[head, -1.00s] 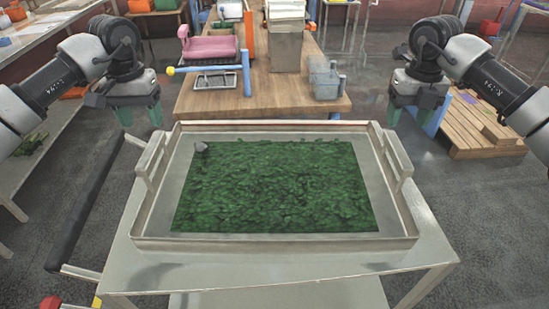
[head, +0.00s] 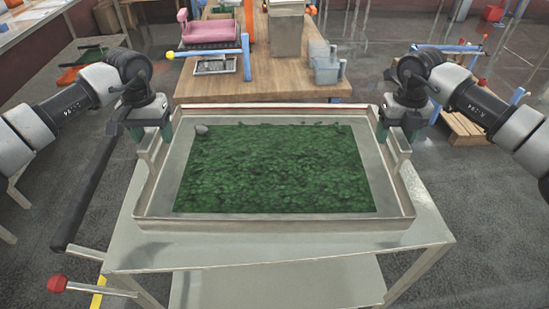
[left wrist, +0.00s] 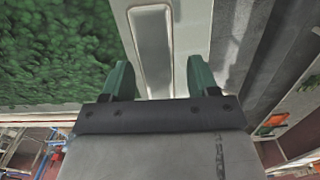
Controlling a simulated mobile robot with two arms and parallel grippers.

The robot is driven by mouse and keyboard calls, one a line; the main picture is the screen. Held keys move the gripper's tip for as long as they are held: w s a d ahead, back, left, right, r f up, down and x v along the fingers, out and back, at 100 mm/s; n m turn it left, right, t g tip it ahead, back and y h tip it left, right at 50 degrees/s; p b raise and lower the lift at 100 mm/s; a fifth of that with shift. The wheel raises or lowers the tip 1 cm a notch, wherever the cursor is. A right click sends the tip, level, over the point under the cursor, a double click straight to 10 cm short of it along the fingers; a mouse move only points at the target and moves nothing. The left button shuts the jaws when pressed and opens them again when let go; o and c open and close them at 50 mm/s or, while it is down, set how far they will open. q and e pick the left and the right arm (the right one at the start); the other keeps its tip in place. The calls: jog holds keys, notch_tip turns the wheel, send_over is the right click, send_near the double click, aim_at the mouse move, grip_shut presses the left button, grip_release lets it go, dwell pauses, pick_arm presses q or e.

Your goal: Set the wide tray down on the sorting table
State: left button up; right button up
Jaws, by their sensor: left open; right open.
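The wide tray (head: 275,226) is a shallow metal tray with raised side handles and a bed of green leafy material. It rests flat on a pale grey metal table (head: 290,254). My left gripper (head: 152,137) is at the tray's left handle. In the left wrist view its green fingers (left wrist: 160,80) stand apart on either side of the handle (left wrist: 152,45), and it is open. My right gripper (head: 397,134) is open at the right handle, which it partly hides. I cannot tell whether its fingers touch the handle.
A wooden workbench (head: 220,90) stands behind the tray, with a pink-panned scale (head: 209,33), a grey container (head: 286,30) and clear bins (head: 325,65). A wooden pallet (head: 462,130) lies at the right. A red-knobbed lever (head: 57,284) is at the lower left.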

pick_arm(q)
jog(key=shift+f, duration=0.75)
pick_arm(e)
jog(key=shift+f, duration=0.75)
pick_arm(q)
grip_shut()
pick_arm(e)
grip_shut()
pick_arm(q)
jog(key=shift+w+r, duration=0.1)
jog(key=shift+r, duration=0.15)
pick_arm(e)
jog(key=shift+r, duration=0.25)
pick_arm(q)
jog(key=shift+w, duration=0.1)
pick_arm(e)
jog(key=shift+w, duration=0.15)
